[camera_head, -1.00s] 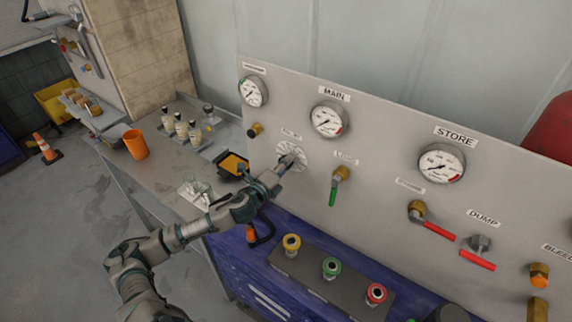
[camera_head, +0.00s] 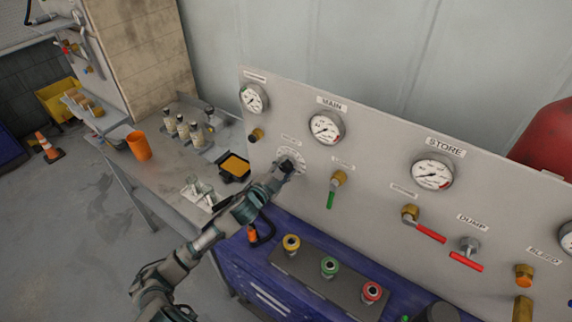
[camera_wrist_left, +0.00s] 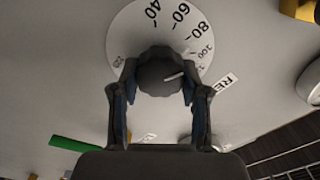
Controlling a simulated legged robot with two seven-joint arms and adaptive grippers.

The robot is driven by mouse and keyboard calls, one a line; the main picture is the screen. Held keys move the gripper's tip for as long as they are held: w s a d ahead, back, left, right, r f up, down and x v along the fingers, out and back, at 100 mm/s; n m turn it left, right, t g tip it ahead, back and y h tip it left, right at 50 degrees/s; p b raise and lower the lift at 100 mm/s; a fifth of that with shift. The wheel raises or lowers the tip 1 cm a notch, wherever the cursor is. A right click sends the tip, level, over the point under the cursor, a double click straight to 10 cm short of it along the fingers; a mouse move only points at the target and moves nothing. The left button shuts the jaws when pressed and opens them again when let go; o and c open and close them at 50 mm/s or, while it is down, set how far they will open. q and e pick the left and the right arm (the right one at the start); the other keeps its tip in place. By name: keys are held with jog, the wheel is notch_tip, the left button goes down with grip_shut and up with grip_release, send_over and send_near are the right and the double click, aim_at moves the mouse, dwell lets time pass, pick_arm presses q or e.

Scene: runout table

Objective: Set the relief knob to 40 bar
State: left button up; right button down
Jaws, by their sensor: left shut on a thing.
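The relief knob (camera_wrist_left: 160,68) is dark and ribbed, with a white pointer line facing right in the left wrist view. It sits on a white round dial (camera_wrist_left: 135,35), marked 40, 60, 80 and 100 there. The pointer lies past the 100, near the dial's right edge, well away from the 40. My left gripper (camera_head: 284,167) is at this dial (camera_head: 296,154) on the panel; its two fingers are shut on the knob's opposite sides. In the head view the gripper hides the knob. My right gripper is not in view.
A green-handled valve (camera_head: 331,190) is just right of the relief dial. The MAIN gauge (camera_head: 325,128) is above it, and a brass fitting (camera_head: 256,135) is to the upper left. A black tray (camera_head: 234,167) lies on the bench at left.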

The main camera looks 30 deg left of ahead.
pick_arm(q)
jog(key=n+p, duration=0.4)
jog(key=n, duration=0.1)
jog(key=shift+a+f+n, duration=0.1)
jog(key=shift+n, duration=0.2)
jog(key=n+p, duration=0.1)
jog(key=n, duration=0.1)
jog(key=shift+f+n, duration=0.1)
jog(key=shift+n, duration=0.3)
jog(key=n+p, duration=0.1)
jog(key=n, duration=0.1)
jog(key=shift+f+n, duration=0.15)
jog(key=shift+n, duration=0.15)
jog(key=shift+a+f+n, duration=0.1)
jog(key=shift+n, duration=1.6)
jog(key=o, duration=1.2)
jog(key=shift+c, duration=0.2)
jog(key=shift+w+a+r, duration=0.1)
jog(key=shift+a+r, duration=0.05)
jog(key=shift+r, duration=0.05)
